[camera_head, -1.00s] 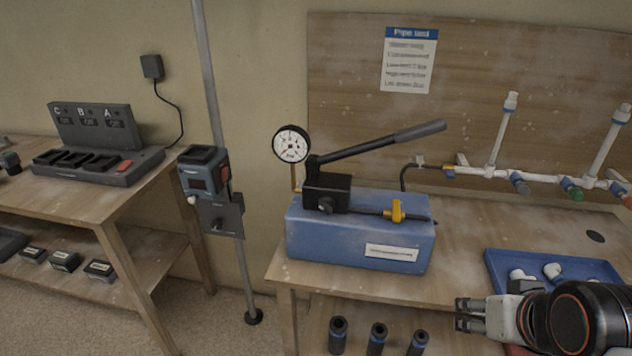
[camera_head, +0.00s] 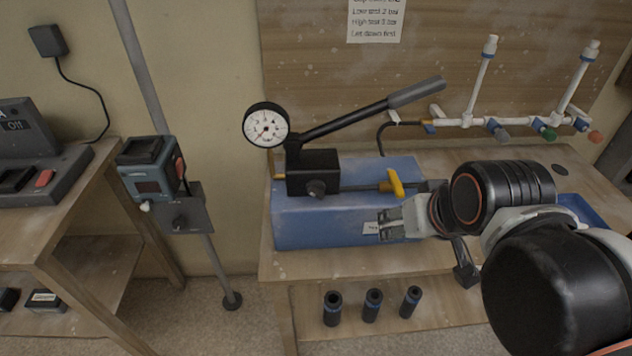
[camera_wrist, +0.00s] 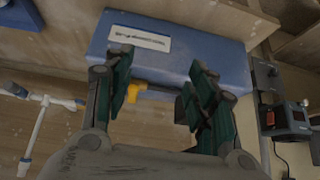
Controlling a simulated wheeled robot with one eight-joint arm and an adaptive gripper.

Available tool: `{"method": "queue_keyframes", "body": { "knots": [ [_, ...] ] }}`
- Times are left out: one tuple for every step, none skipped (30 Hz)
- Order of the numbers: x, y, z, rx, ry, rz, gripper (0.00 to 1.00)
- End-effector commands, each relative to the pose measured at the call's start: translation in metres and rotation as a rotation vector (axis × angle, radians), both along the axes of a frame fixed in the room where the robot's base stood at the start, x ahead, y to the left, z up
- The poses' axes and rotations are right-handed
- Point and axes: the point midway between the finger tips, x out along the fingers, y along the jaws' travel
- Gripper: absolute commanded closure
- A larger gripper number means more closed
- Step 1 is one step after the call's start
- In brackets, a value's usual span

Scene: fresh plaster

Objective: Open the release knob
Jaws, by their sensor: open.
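A yellow handle (camera_head: 396,183) sits on the rod to the right. Which one is the release knob, I cannot tell for sure. My gripper (camera_head: 386,225) is open and empty before the tank's right front, partly covering its label, right of and below the dark knob. In the wrist view, the tank (camera_wrist: 215,50) and the yellow handle (camera_wrist: 135,92) show beyond my open fingers (camera_wrist: 160,90); the dark knob does not show clearly.
A gauge (camera_head: 266,125) and a long pump lever (camera_head: 415,93) rise above the block. White pipes with valves (camera_head: 465,122) stand behind at right. Several dark sockets (camera_head: 372,306) stand on the lower shelf. A pole-mounted device (camera_head: 150,172) stands left of the bench.

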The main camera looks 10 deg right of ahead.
Motion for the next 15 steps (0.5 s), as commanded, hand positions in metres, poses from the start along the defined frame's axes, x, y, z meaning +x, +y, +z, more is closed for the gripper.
{"method": "queue_keyframes", "body": {
  "knots": [
    [0.003, 0.001, 0.004, 0.009, 0.009, -0.001, 0.48],
    [0.004, 0.002, 0.006, 0.015, 0.014, 0.000, 0.48],
    [0.005, 0.003, 0.007, 0.022, 0.023, 0.000, 0.48],
    [0.007, 0.004, 0.009, 0.029, 0.031, 0.000, 0.48],
    [0.008, 0.005, 0.011, 0.034, 0.039, 0.000, 0.48],
    [0.011, 0.007, 0.013, 0.045, 0.049, 0.000, 0.48],
    [0.012, 0.008, 0.015, 0.052, 0.058, 0.001, 0.48],
    [0.014, 0.009, 0.017, 0.061, 0.068, 0.002, 0.48],
    [0.016, 0.011, 0.019, 0.074, 0.080, 0.002, 0.48],
    [0.019, 0.013, 0.021, 0.083, 0.091, 0.003, 0.48],
    [0.021, 0.014, 0.024, 0.092, 0.102, 0.004, 0.48],
    [0.024, 0.017, 0.027, 0.107, 0.117, 0.005, 0.48],
    [0.027, 0.019, 0.030, 0.119, 0.131, 0.006, 0.48],
    [0.030, 0.021, 0.033, 0.132, 0.144, 0.009, 0.48],
    [0.035, 0.024, 0.037, 0.152, 0.164, 0.013, 0.48]
  ]
}}
